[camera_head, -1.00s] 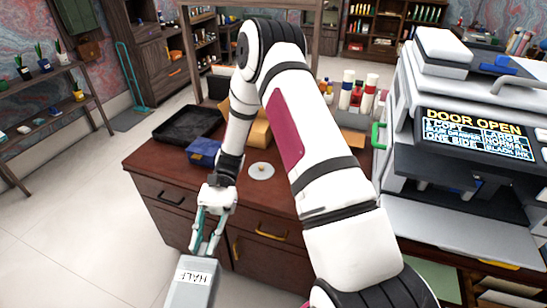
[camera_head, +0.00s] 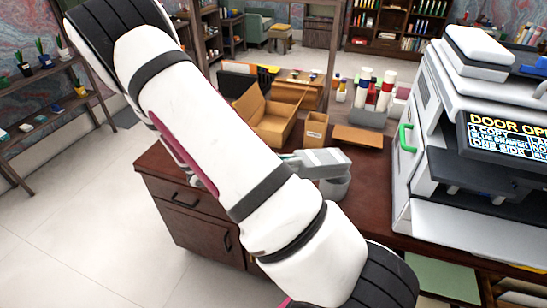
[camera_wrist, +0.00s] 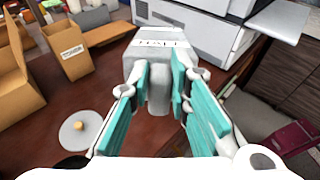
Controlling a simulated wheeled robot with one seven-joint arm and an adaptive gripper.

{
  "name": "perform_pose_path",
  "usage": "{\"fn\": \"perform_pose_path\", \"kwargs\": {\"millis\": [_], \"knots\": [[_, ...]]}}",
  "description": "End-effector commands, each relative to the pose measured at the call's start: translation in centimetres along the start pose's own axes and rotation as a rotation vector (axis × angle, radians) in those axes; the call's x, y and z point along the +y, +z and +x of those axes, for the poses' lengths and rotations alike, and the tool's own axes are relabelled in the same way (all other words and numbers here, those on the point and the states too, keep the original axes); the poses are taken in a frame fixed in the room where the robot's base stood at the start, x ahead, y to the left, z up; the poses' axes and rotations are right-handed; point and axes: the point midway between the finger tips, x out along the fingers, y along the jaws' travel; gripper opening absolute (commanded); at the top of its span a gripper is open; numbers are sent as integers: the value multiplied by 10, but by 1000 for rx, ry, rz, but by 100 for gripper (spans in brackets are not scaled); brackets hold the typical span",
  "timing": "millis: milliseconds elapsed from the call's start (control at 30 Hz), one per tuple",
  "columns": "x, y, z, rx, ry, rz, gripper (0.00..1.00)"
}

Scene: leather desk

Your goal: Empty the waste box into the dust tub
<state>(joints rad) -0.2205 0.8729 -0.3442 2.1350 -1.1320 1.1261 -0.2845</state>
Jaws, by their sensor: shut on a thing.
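The waste box is a grey block (camera_head: 324,160) with a label reading "HALF" on its face in the wrist view (camera_wrist: 160,42). My gripper (camera_head: 290,159) is shut on its narrow grip part, with teal fingers on both sides in the wrist view (camera_wrist: 160,85). The box is held above the desk, pointing toward the printer. A round grey tub (camera_head: 335,188), apparently the dust tub, stands on the desk directly below the box. The box partly hides it, so its opening and contents cannot be seen. A pale round lid with a knob (camera_wrist: 79,131) lies on the desk.
A printer (camera_head: 440,150) with its "DOOR OPEN" screen stands at the right. An open cardboard carton (camera_head: 268,118), a smaller carton (camera_head: 315,130) and a caddy of bottles (camera_head: 368,114) stand behind the tub. Bare desk shows around the lid.

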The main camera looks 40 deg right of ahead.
Motion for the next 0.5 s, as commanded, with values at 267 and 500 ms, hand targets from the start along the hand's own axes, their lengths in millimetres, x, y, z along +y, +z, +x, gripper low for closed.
{"fn": "perform_pose_path", "kwargs": {"millis": [267, 500], "knots": [[4, 3, 0, 1, 23, -7, 0], [3, 3, -4, 2, 27, -14, 0]]}}
